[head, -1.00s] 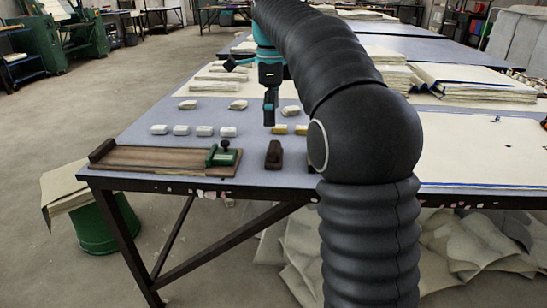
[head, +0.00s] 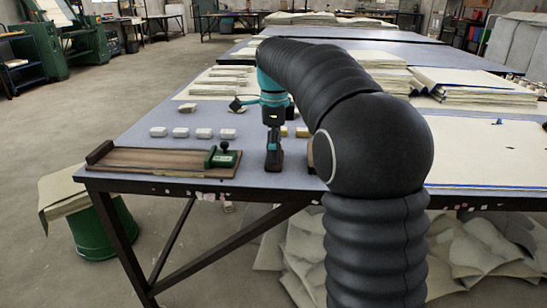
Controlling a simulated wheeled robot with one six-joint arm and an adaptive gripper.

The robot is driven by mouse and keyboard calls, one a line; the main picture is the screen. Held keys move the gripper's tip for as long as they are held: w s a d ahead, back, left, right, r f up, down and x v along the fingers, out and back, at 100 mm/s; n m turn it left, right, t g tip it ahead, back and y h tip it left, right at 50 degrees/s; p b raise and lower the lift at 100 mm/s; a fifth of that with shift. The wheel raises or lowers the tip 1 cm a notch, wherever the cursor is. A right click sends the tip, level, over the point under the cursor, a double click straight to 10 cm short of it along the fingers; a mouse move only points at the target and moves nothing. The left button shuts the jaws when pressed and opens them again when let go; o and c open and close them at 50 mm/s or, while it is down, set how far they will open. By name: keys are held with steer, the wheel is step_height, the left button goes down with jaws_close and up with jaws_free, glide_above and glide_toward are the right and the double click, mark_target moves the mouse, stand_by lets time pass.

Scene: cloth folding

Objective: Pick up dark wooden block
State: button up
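The dark wooden block (head: 273,165) sits on the blue-grey table near its front edge, just right of the long wooden board. My gripper (head: 274,152) points straight down at the block and covers most of it. The fingers overlap the block in this view. I cannot tell whether they touch it or how wide they are. The block shows no clear lift from the table.
A wooden board (head: 150,160) with a green clamp (head: 221,157) lies to the left. Several pale blocks (head: 204,133) stand in a row behind it. Paper stacks (head: 480,85) lie at the right. My arm hides the table's middle.

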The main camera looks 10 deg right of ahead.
steer(key=c, duration=1.2)
steer(key=shift+r, duration=0.1)
steer(key=shift+r, duration=0.55)
step_height(320, 180, up, 3)
steer(key=shift+p, duration=0.5)
steer(key=w+d+r+p, duration=0.1)
steer(key=d+r+p, duration=0.1)
steer(key=d+r, duration=0.4)
steer(key=d, duration=0.5)
steer(key=shift+w+d+r, duration=0.3)
steer(key=shift+w+r, duration=0.05)
steer(key=shift+r, duration=0.05)
